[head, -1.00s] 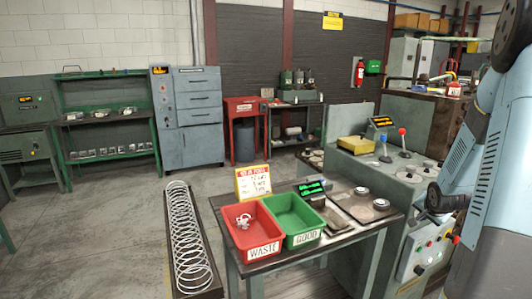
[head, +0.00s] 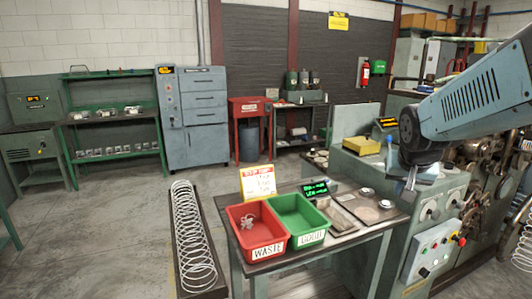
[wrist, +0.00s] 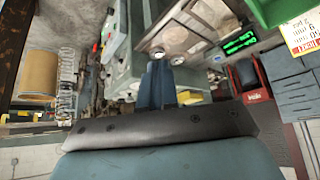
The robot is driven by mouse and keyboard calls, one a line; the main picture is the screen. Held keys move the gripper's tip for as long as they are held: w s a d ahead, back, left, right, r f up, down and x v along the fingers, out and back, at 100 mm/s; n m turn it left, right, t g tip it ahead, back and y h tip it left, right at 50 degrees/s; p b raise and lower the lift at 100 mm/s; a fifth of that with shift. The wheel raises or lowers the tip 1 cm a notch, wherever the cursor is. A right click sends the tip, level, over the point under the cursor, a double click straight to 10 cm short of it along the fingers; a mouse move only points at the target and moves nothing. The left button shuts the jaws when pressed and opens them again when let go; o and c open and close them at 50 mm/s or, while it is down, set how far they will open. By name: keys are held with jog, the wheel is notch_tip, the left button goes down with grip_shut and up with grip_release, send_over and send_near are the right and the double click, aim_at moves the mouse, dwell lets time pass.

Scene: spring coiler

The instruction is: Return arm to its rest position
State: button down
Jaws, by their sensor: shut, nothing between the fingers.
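My light-blue arm reaches in from the right edge of the head view, sloping down to the left to a dark wrist joint. My gripper (head: 408,190) hangs below that joint and points down, in front of the green-grey coiler machine (head: 365,163). In the wrist view my gripper (wrist: 158,85) shows as two blue-grey fingers close together, with nothing seen between them. I cannot tell how far the fingertips are from the machine top.
A table holds a red WASTE bin (head: 232,211) with pale pieces inside, a green GOOD bin (head: 325,236) and a lit green display (head: 316,188). A long coil spring (head: 190,225) lies on a low rack at left. Open floor (head: 110,225) lies further left.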

jog(key=s+a+r+n+y, duration=0.1)
jog(key=s+a+n, duration=0.1)
jog(key=s+a, duration=0.2)
jog(key=s+a+r+n+y, duration=0.1)
jog(key=s+a, duration=0.3)
jog(key=s, duration=0.4)
jog(key=shift+s+r+n+g, duration=0.4)
jog(key=shift+r+n, duration=0.2)
